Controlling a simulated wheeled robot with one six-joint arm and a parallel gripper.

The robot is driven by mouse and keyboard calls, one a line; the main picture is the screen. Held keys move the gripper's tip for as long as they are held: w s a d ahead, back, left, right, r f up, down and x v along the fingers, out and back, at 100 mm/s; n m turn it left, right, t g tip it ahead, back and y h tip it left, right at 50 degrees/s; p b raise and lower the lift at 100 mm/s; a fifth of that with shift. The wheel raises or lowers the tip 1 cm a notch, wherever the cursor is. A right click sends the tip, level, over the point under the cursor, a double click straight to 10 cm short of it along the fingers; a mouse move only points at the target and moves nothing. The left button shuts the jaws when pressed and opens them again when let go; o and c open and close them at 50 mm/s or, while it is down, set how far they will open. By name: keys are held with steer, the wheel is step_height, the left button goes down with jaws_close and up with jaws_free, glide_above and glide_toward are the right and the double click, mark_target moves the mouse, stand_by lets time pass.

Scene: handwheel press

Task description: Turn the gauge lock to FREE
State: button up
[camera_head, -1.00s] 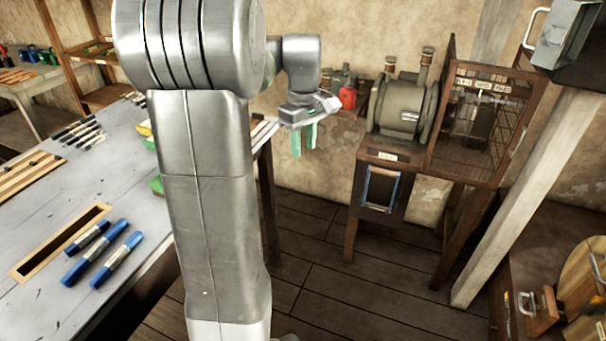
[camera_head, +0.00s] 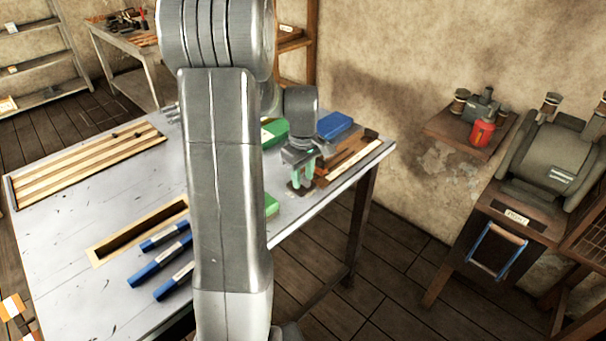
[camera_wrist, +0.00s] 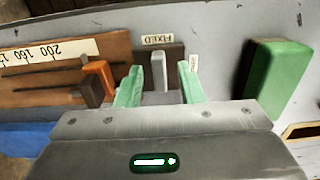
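The gauge lock is a dark block (camera_wrist: 178,58) with a pale grey lever (camera_wrist: 158,72) standing on it in the wrist view. A label (camera_wrist: 157,40) reading FIXED lies at the lever's far end; a second small label (camera_wrist: 194,62) to the right is too small to read. The wooden gauge board (camera_wrist: 60,65), with a number scale and an orange piece (camera_wrist: 98,78), lies to the left. My gripper (camera_wrist: 160,90) is open, its green fingers apart on either side of the lever; contact is not visible. In the head view my gripper (camera_head: 302,178) is low over the table's far right part.
A green block (camera_wrist: 275,75) stands right of the lock. A blue box (camera_head: 335,125) and a larger green object (camera_head: 274,131) lie nearby on the table (camera_head: 70,225). Blue rods (camera_head: 160,258) lie at the front. Floor is open between table and press (camera_head: 550,165).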

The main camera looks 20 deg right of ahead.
jaws_close()
steer(key=shift+m, duration=0.4)
steer(key=m, duration=0.3)
steer(key=shift+a+m, duration=0.15)
steer(key=shift+m, duration=0.25)
steer(key=m, duration=0.4)
steer(key=shift+a+r, duration=0.1)
steer(key=shift+a, duration=0.05)
steer(key=m, duration=0.5)
steer(key=shift+w+a+p, duration=0.1)
steer(key=shift+p, duration=0.2)
steer(key=shift+w+a+m, duration=0.1)
steer(key=shift+w+m, duration=0.05)
steer(key=shift+m, duration=2.05)
